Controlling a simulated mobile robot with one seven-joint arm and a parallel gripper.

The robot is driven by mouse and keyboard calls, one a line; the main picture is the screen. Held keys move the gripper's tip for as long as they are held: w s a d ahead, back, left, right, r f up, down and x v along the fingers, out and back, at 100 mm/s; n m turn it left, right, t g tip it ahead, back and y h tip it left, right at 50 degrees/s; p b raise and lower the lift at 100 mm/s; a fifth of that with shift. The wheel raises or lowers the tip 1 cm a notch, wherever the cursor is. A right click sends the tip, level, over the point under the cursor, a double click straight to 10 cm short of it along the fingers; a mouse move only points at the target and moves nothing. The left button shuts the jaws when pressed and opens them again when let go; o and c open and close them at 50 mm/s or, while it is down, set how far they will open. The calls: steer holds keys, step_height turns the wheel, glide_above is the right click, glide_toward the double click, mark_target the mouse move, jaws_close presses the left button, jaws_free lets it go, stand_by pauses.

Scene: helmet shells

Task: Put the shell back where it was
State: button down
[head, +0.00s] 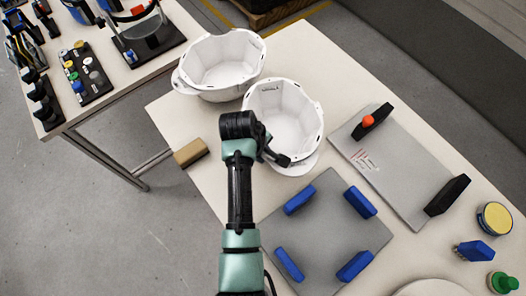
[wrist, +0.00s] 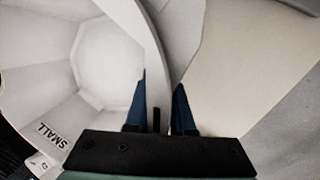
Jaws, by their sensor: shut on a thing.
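Two white helmet shells lie with their hollows facing up. The nearer shell (head: 293,112) is at the middle of the table, and its brim points toward the front. My gripper (head: 276,153) is shut on the rim of this shell at its left front side. In the wrist view the blue fingers of my gripper (wrist: 160,98) stand on either side of the wall of the shell (wrist: 95,60), which carries the word SMALL inside. Whether this shell touches the table is hard to tell. The other shell (head: 222,62) sits behind it to the left, close by.
A grey plate with several blue blocks (head: 318,246) lies in front of the held shell. Another grey plate (head: 395,165) with black end blocks lies to the right. A tan block (head: 190,152) is at the left table edge.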

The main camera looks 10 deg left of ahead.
steer(key=shift+f, duration=0.1)
steer(key=c, duration=0.8)
jaws_free()
steer(key=shift+o, duration=0.2)
steer(key=v, duration=1.2)
steer(key=w+r+m+t+y, duration=0.1)
steer(key=w+r+m+t, duration=0.1)
steer(key=w+r+t, duration=0.45)
steer(key=w+r+m+t, duration=0.15)
steer(key=w+r, duration=0.25)
steer(key=r, duration=0.6)
step_height(320, 180, up, 16)
steer(key=w+d+m+t+y, duration=0.1)
steer(key=w+d+m+t, duration=0.15)
steer(key=t, duration=0.25)
steer(key=s+d+r+m+t, duration=0.1)
steer(key=s+r+t, duration=0.5)
steer(key=r, duration=0.7)
steer(key=s+d+r+m+t, duration=0.2)
steer(key=s+r+m+t, duration=0.2)
steer(key=s+r, duration=0.6)
step_height(320, 180, up, 5)
steer(key=shift+d+f+t, duration=0.25)
steer(key=shift+d+t, duration=0.05)
steer(key=shift+t, duration=0.7)
